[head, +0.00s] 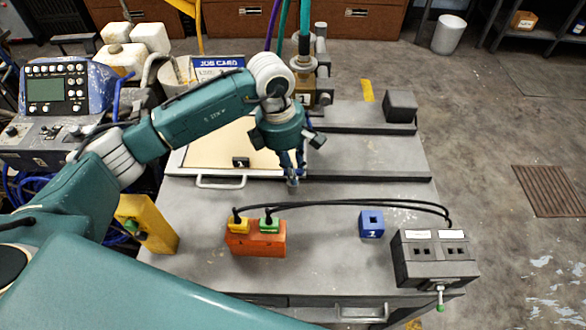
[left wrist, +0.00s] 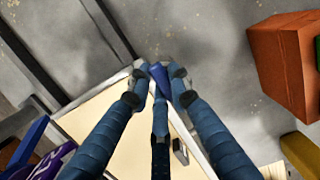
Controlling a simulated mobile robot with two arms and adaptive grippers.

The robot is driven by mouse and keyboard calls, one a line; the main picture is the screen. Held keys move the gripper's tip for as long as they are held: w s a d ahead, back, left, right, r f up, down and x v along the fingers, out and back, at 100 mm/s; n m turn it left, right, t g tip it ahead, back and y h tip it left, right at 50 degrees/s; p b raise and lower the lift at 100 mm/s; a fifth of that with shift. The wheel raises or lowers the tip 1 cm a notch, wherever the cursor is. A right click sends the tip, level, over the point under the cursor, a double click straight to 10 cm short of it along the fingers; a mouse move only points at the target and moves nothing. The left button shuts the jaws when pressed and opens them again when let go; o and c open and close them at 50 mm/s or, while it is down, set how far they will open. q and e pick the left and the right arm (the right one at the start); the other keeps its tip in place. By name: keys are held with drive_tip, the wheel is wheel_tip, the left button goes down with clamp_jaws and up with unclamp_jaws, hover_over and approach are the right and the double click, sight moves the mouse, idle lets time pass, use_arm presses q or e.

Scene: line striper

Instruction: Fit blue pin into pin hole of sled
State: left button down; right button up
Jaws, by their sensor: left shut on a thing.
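My left gripper (head: 290,170) points down above the grey bench, in front of the cream panel. In the left wrist view its blue fingers (left wrist: 160,78) close around a small dark blue piece, the blue pin (left wrist: 158,74). The fingers hide most of the pin. The pin is apart from any hole. A blue block (head: 371,225) with a dark square hole in its top stands on the bench, to the right of the gripper. I cannot tell for sure which part is the sled or where its pin hole is. My right gripper is not in view.
An orange block (head: 256,243) with yellow and green plugs stands in front of the gripper. Black cables run from it to a grey socket box (head: 435,262). A yellow block (head: 150,223) stands at left. A cream panel (head: 218,146) lies behind. Bare bench (head: 325,255) lies between orange and blue blocks.

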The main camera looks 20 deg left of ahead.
use_arm(q)
drive_tip(key=shift+b, duration=0.3)
idle(1.0)
drive_tip(key=shift+s+f+b, duration=0.2)
drive_tip(key=shift+f+b, duration=0.2)
drive_tip(key=shift+b, duration=0.1)
idle(0.4)
drive_tip(key=shift+w+r, duration=0.15)
drive_tip(key=shift+r, duration=0.2)
idle(0.4)
drive_tip(key=shift+b, duration=0.75)
idle(1.9)
drive_tip(key=shift+f+b, duration=0.45)
drive_tip(key=shift+b, duration=0.25)
idle(0.4)
drive_tip(key=shift+s, duration=0.2)
drive_tip(key=c, duration=1.5)
unclamp_jaws()
drive_tip(key=shift+o, duration=0.5)
